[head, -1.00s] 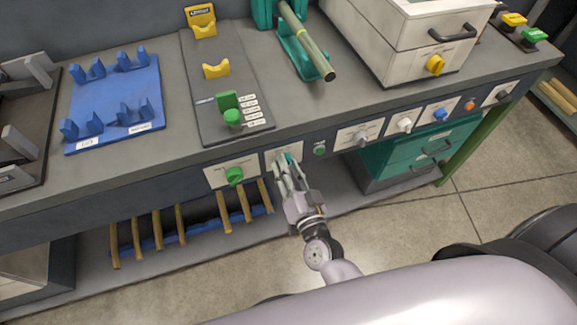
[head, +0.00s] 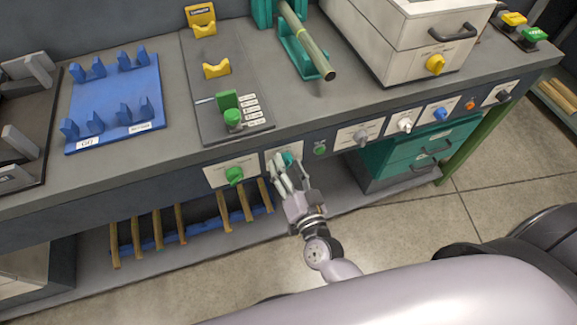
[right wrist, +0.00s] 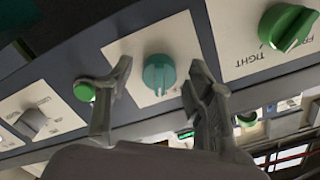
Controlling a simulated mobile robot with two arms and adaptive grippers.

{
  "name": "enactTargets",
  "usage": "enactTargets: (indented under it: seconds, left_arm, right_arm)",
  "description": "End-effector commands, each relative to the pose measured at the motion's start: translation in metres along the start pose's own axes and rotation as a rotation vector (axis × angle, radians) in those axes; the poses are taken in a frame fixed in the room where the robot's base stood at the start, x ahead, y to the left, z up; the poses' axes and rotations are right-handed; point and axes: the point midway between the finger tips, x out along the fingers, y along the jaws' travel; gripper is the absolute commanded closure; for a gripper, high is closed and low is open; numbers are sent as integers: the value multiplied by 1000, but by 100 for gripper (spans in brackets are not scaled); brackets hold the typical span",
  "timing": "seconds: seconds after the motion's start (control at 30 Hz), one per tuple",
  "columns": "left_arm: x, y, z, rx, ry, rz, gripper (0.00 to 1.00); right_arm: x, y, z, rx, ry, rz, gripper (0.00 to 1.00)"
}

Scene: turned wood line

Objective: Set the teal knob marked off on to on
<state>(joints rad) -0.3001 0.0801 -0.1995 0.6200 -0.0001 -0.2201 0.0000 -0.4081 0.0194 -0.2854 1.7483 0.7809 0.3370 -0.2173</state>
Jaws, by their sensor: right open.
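The teal knob (head: 288,159) is on a white plate on the bench's front panel. It shows plainly in the right wrist view (right wrist: 159,73), its grip ridge running roughly up and down the picture. The plate's off and on marks cannot be read. My right gripper (head: 290,171) is open in front of the knob. In the right wrist view its two fingers (right wrist: 160,72) stand either side of the knob with a gap on each side, holding nothing. My left gripper is not in view.
A green knob (head: 234,175) sits left of the teal one, and a green button (head: 320,150) and a grey knob (head: 361,137) sit to its right. Wooden-handled tools (head: 225,210) hang below. The floor (head: 400,235) in front is clear at the right.

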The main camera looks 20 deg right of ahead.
Motion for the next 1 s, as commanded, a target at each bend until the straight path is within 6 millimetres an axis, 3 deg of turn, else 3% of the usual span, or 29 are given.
enactTargets:
  seconds: [0.23,0.7,1.0]
  left_arm:
    - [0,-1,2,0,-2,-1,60]
    - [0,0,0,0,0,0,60]
    - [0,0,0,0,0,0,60]
  right_arm:
    - [-14,1,1,-1,-3,2,51]
    - [-105,0,1,-1,-3,1,51]
    - [-120,0,0,0,0,-1,51]
